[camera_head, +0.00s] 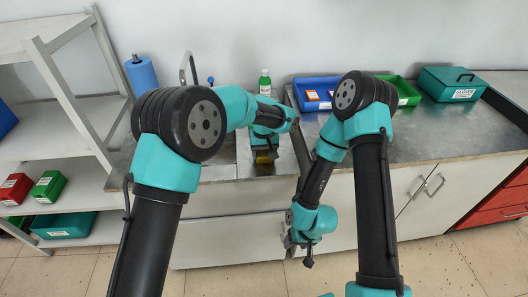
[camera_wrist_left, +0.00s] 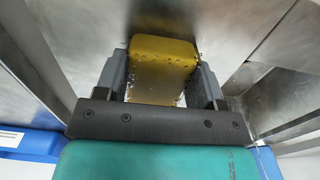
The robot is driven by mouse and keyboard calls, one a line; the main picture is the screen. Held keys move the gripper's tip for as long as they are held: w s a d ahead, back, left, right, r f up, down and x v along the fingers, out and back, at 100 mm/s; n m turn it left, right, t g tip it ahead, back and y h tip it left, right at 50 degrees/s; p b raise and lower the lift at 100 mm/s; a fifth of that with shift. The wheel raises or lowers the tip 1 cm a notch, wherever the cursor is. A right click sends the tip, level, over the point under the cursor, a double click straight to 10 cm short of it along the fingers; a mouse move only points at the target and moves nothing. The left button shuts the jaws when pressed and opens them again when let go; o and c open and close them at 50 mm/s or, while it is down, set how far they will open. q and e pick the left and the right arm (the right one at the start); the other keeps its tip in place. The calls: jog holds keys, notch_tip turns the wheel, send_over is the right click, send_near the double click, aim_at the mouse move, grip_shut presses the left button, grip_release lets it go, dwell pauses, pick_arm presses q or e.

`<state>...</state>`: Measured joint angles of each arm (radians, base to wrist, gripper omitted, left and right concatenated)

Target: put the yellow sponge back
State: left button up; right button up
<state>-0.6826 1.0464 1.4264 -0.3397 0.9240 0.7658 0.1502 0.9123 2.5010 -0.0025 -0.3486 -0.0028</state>
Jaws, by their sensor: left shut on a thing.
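The yellow sponge (camera_wrist_left: 163,62) is a small block held between the two grey fingers of my left gripper (camera_wrist_left: 160,80), which is shut on it. In the head view the sponge (camera_head: 264,157) shows as a small yellow patch under my left gripper (camera_head: 266,146), close to the front edge of the metal counter. Whether the sponge touches the counter I cannot tell. My right gripper (camera_head: 307,256) hangs low in front of the white cabinets, away from the sponge. Its fingers are too small and dark to judge.
The metal counter (camera_head: 450,130) carries a green bottle (camera_head: 265,83), a blue bin (camera_head: 312,105), a green bin (camera_head: 406,90) and a teal box (camera_head: 452,84). A grey shelf rack (camera_head: 60,85) stands at left. The counter is clear at right. My arms hide part of it.

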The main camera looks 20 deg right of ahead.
aim_at(264, 153)
pick_arm(q)
jog(key=o, duration=1.2)
jog(key=shift+r, duration=0.1)
notch_tip(264, 153, up, 12)
jog(key=shift+r, duration=0.1)
